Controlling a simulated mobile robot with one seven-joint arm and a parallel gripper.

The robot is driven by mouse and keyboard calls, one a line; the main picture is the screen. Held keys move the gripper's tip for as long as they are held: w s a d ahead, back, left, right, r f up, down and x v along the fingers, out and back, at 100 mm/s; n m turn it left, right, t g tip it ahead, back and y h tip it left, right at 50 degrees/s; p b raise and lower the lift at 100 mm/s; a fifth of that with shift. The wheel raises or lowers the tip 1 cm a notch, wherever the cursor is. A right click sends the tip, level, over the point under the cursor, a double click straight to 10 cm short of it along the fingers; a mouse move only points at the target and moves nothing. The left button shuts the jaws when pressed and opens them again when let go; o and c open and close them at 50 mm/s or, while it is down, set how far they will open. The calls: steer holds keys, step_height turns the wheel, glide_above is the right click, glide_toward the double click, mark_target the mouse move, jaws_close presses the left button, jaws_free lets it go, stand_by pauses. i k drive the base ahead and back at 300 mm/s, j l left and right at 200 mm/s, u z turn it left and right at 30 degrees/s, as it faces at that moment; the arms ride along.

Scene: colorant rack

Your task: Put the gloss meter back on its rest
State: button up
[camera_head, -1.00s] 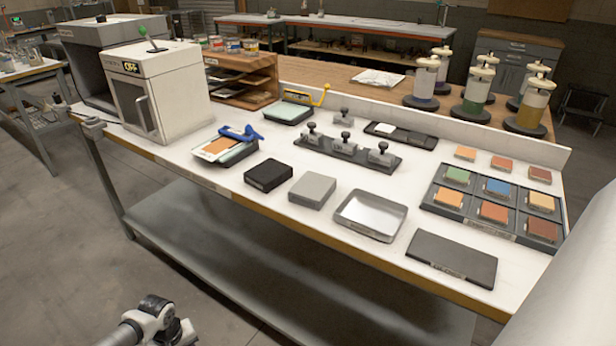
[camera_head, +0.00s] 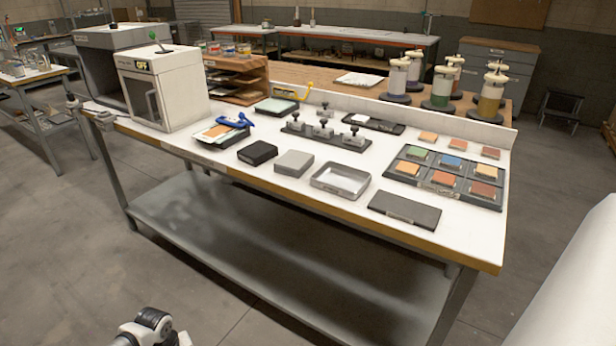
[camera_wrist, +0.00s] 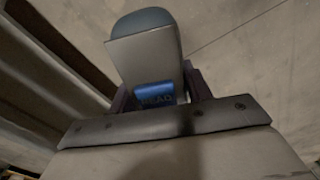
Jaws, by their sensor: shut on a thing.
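In the wrist view my gripper (camera_wrist: 160,96) is shut on a grey body with a dark rounded end and a blue lettered patch, which I take to be the gloss meter (camera_wrist: 148,48). Its fingers show on both sides of it, and the floor lies behind. The gripper does not show in the head view. On the white bench (camera_head: 290,207) lie a flat dark slab with a label (camera_head: 405,210) at the front right and a dark tray with a white tile (camera_head: 388,126) farther back. I cannot tell for sure which is the rest.
A rack of colour tiles (camera_head: 450,176) stands right, weighted blocks (camera_head: 325,133) mid-bench, a white cabinet (camera_head: 163,86) left. The floor before the bench is clear.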

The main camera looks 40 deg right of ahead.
mark_target(406, 207)
steer(key=k+j+z, duration=0.1)
steer(key=z, duration=0.75)
steer(key=k+l, duration=0.05)
